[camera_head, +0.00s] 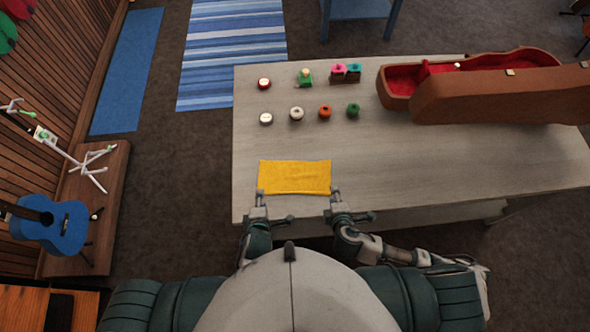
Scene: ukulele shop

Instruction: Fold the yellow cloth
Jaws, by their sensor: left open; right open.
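The yellow cloth (294,177) lies on the grey table (430,165) near its front left edge. It is a wide, short rectangle with a slightly uneven outline; I cannot tell whether it is in one layer or more. My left gripper (260,196) is open at the cloth's near left corner. My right gripper (336,194) is open at the cloth's near right corner. I cannot tell whether either gripper touches the cloth.
Several small round items, such as a red one (264,84) and a green one (353,110), stand behind the cloth. An open brown instrument case (505,95) with red lining fills the back right. The table is clear right of the cloth.

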